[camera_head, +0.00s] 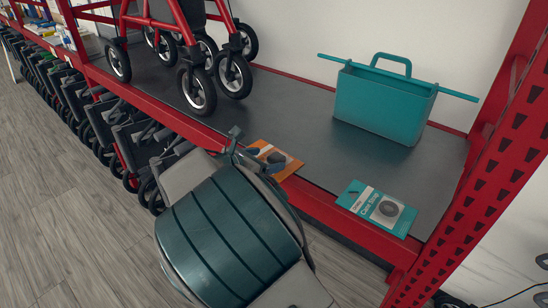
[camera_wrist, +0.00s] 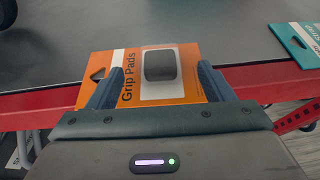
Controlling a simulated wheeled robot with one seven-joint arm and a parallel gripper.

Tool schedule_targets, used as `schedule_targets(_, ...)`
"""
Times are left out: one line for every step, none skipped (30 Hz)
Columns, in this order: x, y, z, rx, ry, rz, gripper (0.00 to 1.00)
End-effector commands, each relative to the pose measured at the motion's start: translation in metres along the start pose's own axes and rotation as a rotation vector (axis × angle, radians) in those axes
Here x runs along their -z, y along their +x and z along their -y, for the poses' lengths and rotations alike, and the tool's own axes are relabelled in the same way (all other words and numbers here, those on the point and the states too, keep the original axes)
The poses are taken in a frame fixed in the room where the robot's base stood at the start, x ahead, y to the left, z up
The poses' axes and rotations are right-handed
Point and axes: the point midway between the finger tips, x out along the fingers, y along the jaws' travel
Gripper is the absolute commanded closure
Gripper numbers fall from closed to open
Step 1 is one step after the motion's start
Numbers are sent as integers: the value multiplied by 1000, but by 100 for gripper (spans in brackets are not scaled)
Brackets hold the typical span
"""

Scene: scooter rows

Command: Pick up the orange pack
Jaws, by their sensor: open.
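The orange pack (camera_head: 277,158) lies flat on the dark shelf near its front edge in the head view, partly hidden behind my arm. In the wrist view the orange pack (camera_wrist: 185,90) shows the words "Grip Pads" and a dark pad on a pale panel. My gripper (camera_wrist: 155,85) is open, with one blue-grey finger on each side over the pack. The fingers overlap the pack's near part in the picture; I cannot tell whether they touch it. In the head view my gripper (camera_head: 250,148) is at the shelf edge beside the pack, mostly hidden.
A teal pack (camera_head: 377,208) lies on the shelf to the right. A teal carrier with a handle (camera_head: 385,100) stands behind it. A wheeled red frame (camera_head: 190,45) stands at the left. A red perforated upright (camera_head: 490,165) bounds the right side. Folded scooters (camera_head: 110,125) fill the space below.

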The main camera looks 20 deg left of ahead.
Motion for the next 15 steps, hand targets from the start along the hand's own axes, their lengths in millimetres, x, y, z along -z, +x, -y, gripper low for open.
schedule_targets(0,3,0,1,0,0,25)
schedule_targets(0,5,0,1,-1,0,25)
schedule_targets(-1,9,1,4,0,0,25)
schedule_targets(-1,13,1,5,0,1,25)
schedule_targets(-2,17,1,5,0,1,25)
schedule_targets(-2,24,1,6,0,2,25)
schedule_targets(-2,28,0,5,-1,1,25)
schedule_targets(-2,32,0,5,-1,1,25)
schedule_targets(-1,38,0,5,-1,1,25)
schedule_targets(-1,43,0,5,-1,0,25)
schedule_targets(-1,46,0,6,0,0,25)
schedule_targets(-1,50,0,4,0,0,25)
schedule_targets(0,52,0,4,0,-1,25)
schedule_targets(0,54,0,3,0,-1,25)
schedule_targets(0,55,0,3,0,-1,25)
